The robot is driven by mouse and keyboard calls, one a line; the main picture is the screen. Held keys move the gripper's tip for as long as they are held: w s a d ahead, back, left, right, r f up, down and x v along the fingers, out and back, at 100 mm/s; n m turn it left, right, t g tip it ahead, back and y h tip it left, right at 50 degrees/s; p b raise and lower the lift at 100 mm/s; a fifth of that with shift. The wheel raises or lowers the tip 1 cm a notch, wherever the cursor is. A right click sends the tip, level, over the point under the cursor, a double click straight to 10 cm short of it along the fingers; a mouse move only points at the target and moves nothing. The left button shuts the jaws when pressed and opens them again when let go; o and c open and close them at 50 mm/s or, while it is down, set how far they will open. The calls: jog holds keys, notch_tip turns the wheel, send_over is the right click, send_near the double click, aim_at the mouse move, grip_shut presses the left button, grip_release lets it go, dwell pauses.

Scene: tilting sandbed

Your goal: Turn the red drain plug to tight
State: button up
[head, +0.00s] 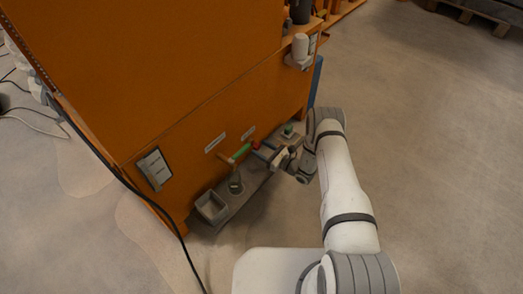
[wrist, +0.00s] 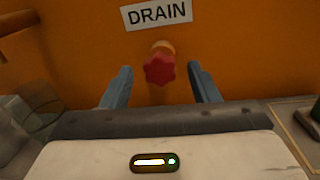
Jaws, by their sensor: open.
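The red drain plug (wrist: 160,68) is a lobed knob on a short brass-coloured fitting in the orange panel, under a DRAIN label (wrist: 157,13) in the wrist view. In the head view the plug (head: 256,145) is a small red spot low on the orange cabinet. My gripper (wrist: 160,80) is open, with one finger on each side of the plug and a gap to it on both sides. In the head view my gripper (head: 272,154) is at the cabinet face, close to the plug. Whether the plug is tight cannot be told.
A grey ledge (head: 228,209) below the panel holds a grey open box (head: 211,206) and a clear jar (head: 236,184). A green-handled valve (head: 240,153) is just left of the plug. A black cable (head: 140,193) hangs at the left.

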jog(key=shift+w+a, duration=0.2)
jog(key=shift+a, duration=0.15)
jog(key=shift+c, duration=0.4)
jog(key=c, duration=0.9)
jog(key=shift+f, duration=0.1)
